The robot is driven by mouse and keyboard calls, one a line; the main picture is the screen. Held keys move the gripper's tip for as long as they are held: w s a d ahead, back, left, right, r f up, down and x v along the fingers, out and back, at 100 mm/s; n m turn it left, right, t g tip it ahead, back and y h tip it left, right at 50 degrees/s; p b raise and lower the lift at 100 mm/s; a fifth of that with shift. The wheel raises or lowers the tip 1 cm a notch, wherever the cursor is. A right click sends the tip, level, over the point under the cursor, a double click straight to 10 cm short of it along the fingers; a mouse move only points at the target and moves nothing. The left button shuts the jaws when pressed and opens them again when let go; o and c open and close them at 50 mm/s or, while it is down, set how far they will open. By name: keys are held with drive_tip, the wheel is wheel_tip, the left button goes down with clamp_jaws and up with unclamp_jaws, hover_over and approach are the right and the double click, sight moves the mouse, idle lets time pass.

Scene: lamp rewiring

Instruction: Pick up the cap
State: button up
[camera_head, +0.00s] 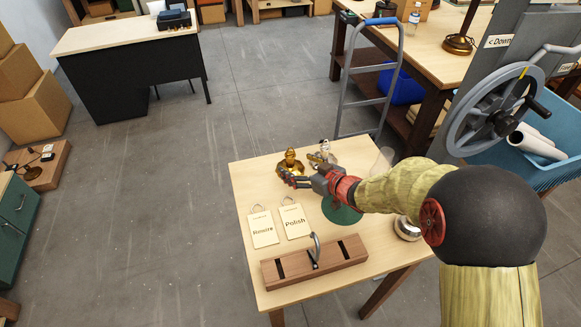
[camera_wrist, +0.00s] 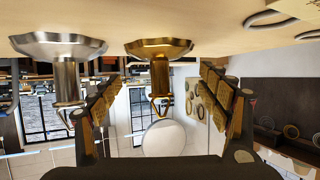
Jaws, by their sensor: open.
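Two small flared metal pieces, one brass and one silver, stand near the back edge of the light wooden table (camera_head: 243,185); I cannot tell which one is called the cap. The brass piece (camera_head: 290,160) is beside my gripper (camera_head: 287,179), and the silver piece (camera_head: 322,155) is just to its right. In the wrist view, which looks upside down, the brass piece (camera_wrist: 158,72) shows between the spread fingers of my gripper (camera_wrist: 160,92). The silver piece (camera_wrist: 64,78) shows to the left, partly behind the left finger. My gripper is open and holds nothing.
Two tags, "Rewire" (camera_head: 263,229) and "Polish" (camera_head: 295,221), lie on the table behind a wooden block with a lever (camera_head: 292,267). A green round mat (camera_head: 338,212), a silver bowl (camera_head: 406,229) and a clear cylinder (camera_head: 384,160) are near my arm.

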sight(293, 164)
drive_tip(key=b+x, duration=0.2)
drive_tip(key=x, duration=0.1)
drive_tip(key=shift+w+a+f, duration=0.2)
drive_tip(key=shift+w+f, duration=0.05)
drive_tip(key=shift+f, duration=0.1)
drive_tip(key=shift+w+a, duration=0.2)
drive_tip(key=shift+w, duration=0.1)
drive_tip(key=shift+c, duration=0.6)
